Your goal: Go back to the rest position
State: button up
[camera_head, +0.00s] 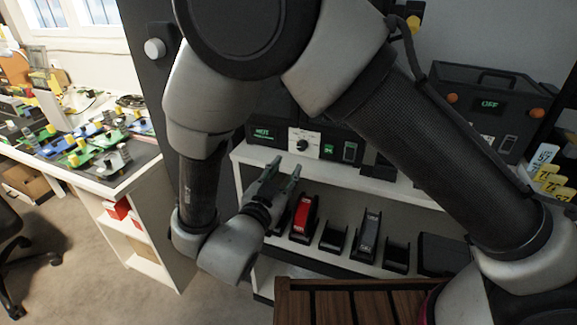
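My gripper (285,170) is in the middle of the camera_head view, at the end of my folded arm. It points up and away, in front of the white shelf unit (330,172). Its two fingers stand apart with nothing visible between them. My arm links hide much of the view above it and to the right. The task names no other object.
A red device (303,217) and a grey device (367,236) stand in black holders on the lower shelf, right of my gripper. A slatted wooden surface (350,305) is at the bottom. A workbench (130,172) with colourful parts stands left. Open floor lies lower left.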

dwell(0.4)
jog(key=s+a+f+n+g+y, duration=0.5)
jog(key=a+f+n+g+y, duration=0.3)
jog(key=a+f+g+y, duration=0.4)
jog(key=s+d+r+h, duration=0.2)
jog(key=d+r, duration=0.8)
jog(key=d, duration=0.7)
jog(key=s+d+r+h, duration=0.2)
jog(key=d+r, duration=0.8)
jog(key=d, duration=0.7)
jog(key=s+d+r+m+h, duration=0.1)
jog(key=s+d+r, duration=0.3)
jog(key=d+r, duration=0.6)
jog(key=d, duration=0.7)
jog(key=shift+g+h, duration=0.3)
jog(key=shift+h, duration=0.1)
